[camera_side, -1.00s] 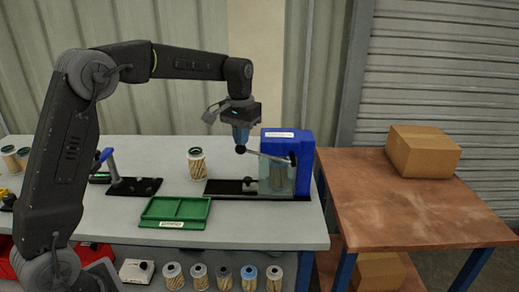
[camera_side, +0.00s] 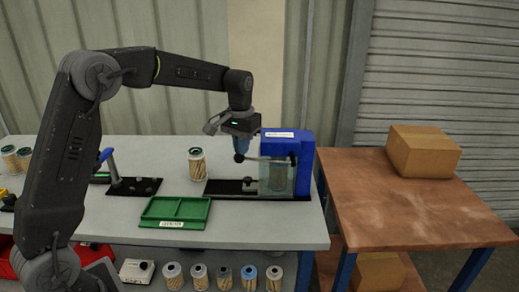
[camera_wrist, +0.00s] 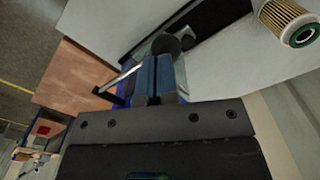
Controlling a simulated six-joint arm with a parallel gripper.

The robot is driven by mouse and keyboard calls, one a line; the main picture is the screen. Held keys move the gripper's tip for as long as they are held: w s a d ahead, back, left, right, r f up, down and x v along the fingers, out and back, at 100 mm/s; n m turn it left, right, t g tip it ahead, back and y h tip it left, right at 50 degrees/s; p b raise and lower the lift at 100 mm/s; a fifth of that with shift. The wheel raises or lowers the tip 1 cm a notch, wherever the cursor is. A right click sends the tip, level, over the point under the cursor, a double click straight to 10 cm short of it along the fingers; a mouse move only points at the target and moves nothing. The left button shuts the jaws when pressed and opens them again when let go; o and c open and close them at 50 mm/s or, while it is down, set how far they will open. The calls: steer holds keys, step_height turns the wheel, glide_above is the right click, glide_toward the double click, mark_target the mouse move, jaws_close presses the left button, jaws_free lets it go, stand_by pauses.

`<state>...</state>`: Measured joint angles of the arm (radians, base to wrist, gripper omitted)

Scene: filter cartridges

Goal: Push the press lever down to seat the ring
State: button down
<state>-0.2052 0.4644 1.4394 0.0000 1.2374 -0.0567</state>
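The press (camera_side: 304,150) is a blue housing at the right end of the bench, with a clear guard (camera_side: 264,184) in front and a cartridge shape dimly visible behind it. Its lever (camera_side: 268,158) is a thin rod ending in a black knob (camera_side: 240,158), now about level. My gripper (camera_side: 240,150) is directly above the knob, its blue fingers together and their tips at the knob. In the wrist view the fingers (camera_wrist: 160,72) are side by side, with the knob (camera_wrist: 165,43) just beyond the tips and the rod (camera_wrist: 120,78) running left. I cannot make out the ring.
A filter cartridge (camera_side: 196,165) stands left of the press; it also shows in the wrist view (camera_wrist: 285,20). A green tray (camera_side: 174,224) lies at the bench's front. A blue-handled tool on a black base (camera_side: 134,187) stands farther left. A brown table (camera_side: 400,205) holds a cardboard box (camera_side: 423,151).

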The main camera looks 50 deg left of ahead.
mark_target(239, 158)
steer(key=shift+f, duration=0.15)
steer(key=shift+s+a+f, duration=0.15)
steer(key=shift+s+f, duration=0.05)
steer(key=shift+f, duration=0.55)
steer(key=shift+s+a+f, duration=0.15)
steer(key=shift+f, duration=1)
steer(key=shift+w+r, duration=0.1)
steer(key=shift+r, duration=5.9)
